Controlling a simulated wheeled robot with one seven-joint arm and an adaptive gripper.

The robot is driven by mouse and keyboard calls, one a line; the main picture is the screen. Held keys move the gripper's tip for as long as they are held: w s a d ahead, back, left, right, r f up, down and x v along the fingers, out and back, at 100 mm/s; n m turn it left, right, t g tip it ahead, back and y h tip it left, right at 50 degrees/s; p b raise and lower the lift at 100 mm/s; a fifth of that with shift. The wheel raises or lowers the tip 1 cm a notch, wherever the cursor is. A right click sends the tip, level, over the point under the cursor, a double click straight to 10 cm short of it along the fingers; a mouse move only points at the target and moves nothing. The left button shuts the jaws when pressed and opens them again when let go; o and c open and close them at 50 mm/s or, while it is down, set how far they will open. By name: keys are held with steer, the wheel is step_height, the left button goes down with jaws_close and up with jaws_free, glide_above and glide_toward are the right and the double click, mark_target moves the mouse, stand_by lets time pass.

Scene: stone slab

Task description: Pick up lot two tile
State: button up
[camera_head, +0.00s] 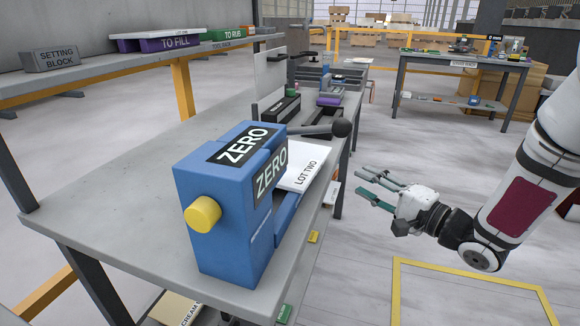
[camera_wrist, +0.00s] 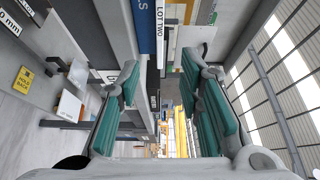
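The lot two tile (camera_head: 311,158) is a white slab lettered LOT TWO. In the head view it sits at the bench's right edge, in or on the blue device marked ZERO (camera_head: 228,200), which hides part of it. In the wrist view its lettered white edge (camera_wrist: 160,22) shows at the top centre. My gripper (camera_head: 362,183) is to the right of the tile, off the bench edge and apart from it. Its green-padded fingers are spread and empty, and they also show in the wrist view (camera_wrist: 160,82).
The grey bench (camera_head: 110,190) carries the device. A lever with a black ball knob (camera_head: 342,128) sticks out behind the tile. A shelf at the left holds a setting block (camera_head: 50,60) and a purple TO FILL bin (camera_head: 165,44). Open floor lies right of the bench, before another table (camera_head: 455,62).

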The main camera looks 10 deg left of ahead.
mark_target(324, 161)
steer(key=b+x, duration=0.2)
steer(key=x, duration=0.9)
steer(key=shift+w+a+f+b, duration=0.1)
steer(key=shift+w+a+b, duration=0.1)
steer(key=shift+b, duration=0.1)
steer(key=shift+w+a, duration=0.35)
steer(key=shift+w, duration=0.1)
steer(key=shift+r, duration=0.2)
jaws_close()
